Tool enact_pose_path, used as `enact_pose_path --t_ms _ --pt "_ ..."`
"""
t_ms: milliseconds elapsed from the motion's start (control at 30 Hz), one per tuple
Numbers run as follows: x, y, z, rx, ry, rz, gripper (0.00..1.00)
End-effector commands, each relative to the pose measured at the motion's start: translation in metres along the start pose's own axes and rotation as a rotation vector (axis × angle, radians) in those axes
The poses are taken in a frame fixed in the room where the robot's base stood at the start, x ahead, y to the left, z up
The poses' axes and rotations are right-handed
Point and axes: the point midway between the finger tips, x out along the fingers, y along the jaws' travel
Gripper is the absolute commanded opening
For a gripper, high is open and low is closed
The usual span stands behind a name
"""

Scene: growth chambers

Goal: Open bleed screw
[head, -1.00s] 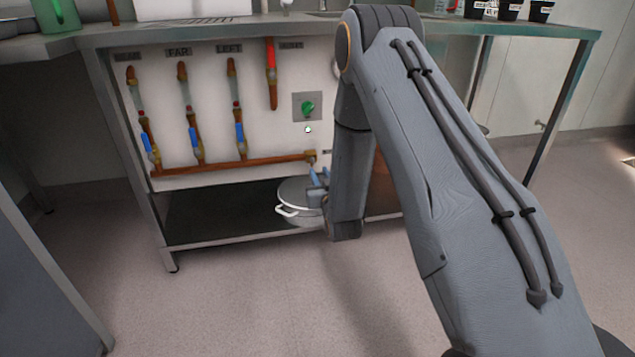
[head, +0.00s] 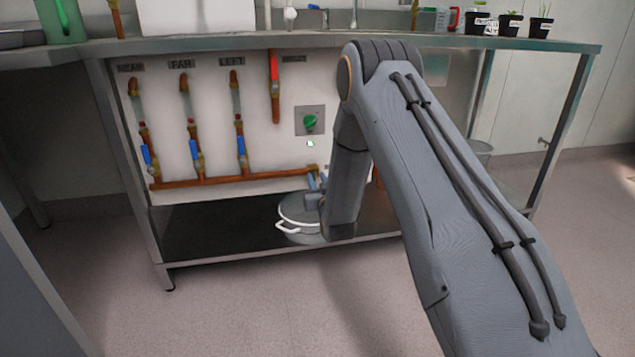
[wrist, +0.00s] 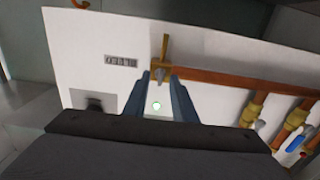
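A brass fitting, apparently the bleed screw (wrist: 163,58), stands at the end of the copper pipe (wrist: 215,77) in the wrist view. A small label plate (wrist: 121,61) is beside it on the white panel. My gripper (wrist: 161,80) is open, with its two blue-grey fingers apart and their tips close to the fitting. I cannot tell whether they touch it. In the head view my gripper (head: 317,182) is at the right end of the copper pipe (head: 235,178), in front of the panel; my arm partly hides the fitting there.
Several blue-handled valves (head: 242,149) line the panel at left. A green knob (head: 310,122) is above the gripper. The floor (head: 225,310) in front is clear.

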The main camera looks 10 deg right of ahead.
Motion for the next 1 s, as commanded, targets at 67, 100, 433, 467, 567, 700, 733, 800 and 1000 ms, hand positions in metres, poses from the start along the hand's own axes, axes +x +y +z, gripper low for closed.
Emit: enact_pose_path --t_ms 67,100,433,467,567,700,733,800,1000 --pt "-0.0002 -0.0002 -0.0002 0.0 0.0 0.0 0.24" --pt "-0.0002 -0.0002 -0.0002 0.0 0.0 0.0 0.24" --pt "-0.0005 -0.0003 0.0 -0.001 0.0 0.0 0.0" --pt "-0.0005 -0.0003 0.0 -0.002 0.0 0.0 0.0" --pt "-0.0006 -0.0004 -0.0002 -0.014 -0.001 0.0 0.0" --pt "-0.001 -0.0005 -0.0005 -0.054 -0.001 0.0 0.0" --pt "-0.0011 -0.0006 -0.0005 -0.067 -0.001 0.0 0.0" --pt "-0.0015 -0.0007 -0.0002 -0.106 -0.002 0.0 0.0" --pt "-0.0017 -0.0012 -0.001 -0.26 -0.002 -0.001 0.0"
